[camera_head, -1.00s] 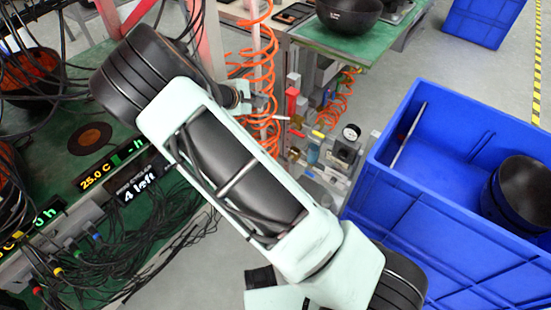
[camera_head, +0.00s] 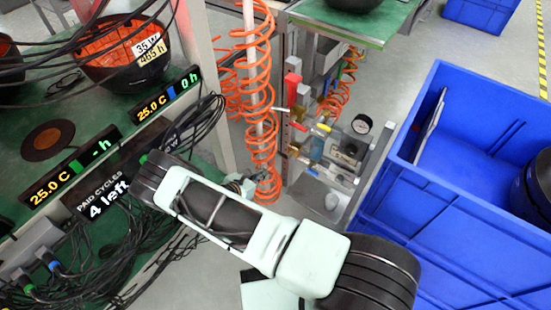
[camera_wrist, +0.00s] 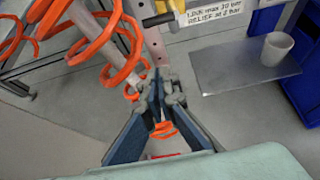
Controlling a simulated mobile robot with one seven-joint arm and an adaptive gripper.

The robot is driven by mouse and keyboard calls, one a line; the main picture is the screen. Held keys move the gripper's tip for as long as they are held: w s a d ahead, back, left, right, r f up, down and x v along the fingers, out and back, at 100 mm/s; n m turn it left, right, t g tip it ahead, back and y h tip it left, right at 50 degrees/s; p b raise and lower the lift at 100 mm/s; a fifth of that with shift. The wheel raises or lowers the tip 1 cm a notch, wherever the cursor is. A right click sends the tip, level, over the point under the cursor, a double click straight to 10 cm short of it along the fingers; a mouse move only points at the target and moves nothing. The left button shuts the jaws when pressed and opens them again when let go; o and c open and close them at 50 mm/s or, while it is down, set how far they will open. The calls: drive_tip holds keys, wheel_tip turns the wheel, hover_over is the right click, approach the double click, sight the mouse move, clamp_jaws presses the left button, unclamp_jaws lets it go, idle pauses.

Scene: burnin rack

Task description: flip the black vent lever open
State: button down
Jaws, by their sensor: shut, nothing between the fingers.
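My gripper (camera_wrist: 164,88) is shut and empty in the wrist view, close to an orange coiled hose. In the head view, its small end (camera_head: 240,186) is partly hidden beyond my wrist, left of the valve assembly (camera_head: 335,150). A dark lever-like handle (camera_wrist: 159,19) with a yellowish end shows at the top of the wrist view, ahead of the fingers and apart from them. I cannot tell for sure whether this is the black vent lever, or its position. A label (camera_wrist: 213,11) with lock and relief pressures sits beside it.
Orange coiled hoses (camera_head: 262,100) hang around a post close to my gripper. A round gauge (camera_head: 361,124) stands on the valve assembly. A blue crate (camera_head: 455,215) is at the right. A rack with displays (camera_head: 75,172) and cables fills the left. A white cup (camera_wrist: 277,48) stands on a grey plate.

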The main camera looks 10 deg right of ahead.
drive_tip(key=shift+d, duration=0.1)
drive_tip(key=b+x, duration=0.3)
drive_tip(key=x, duration=0.6)
drive_tip(key=shift+w+d+r, duration=0.15)
drive_tip(key=shift+w+r, duration=0.05)
drive_tip(key=shift+r, duration=0.4)
drive_tip(key=shift+w+d+r, duration=0.15)
drive_tip(key=shift+d+r, duration=0.05)
drive_tip(key=shift+r, duration=0.35)
drive_tip(key=shift+w+d+r, duration=0.15)
drive_tip(key=shift+w+r, duration=0.05)
drive_tip(key=shift+r, duration=0.4)
drive_tip(key=shift+r, duration=0.1)
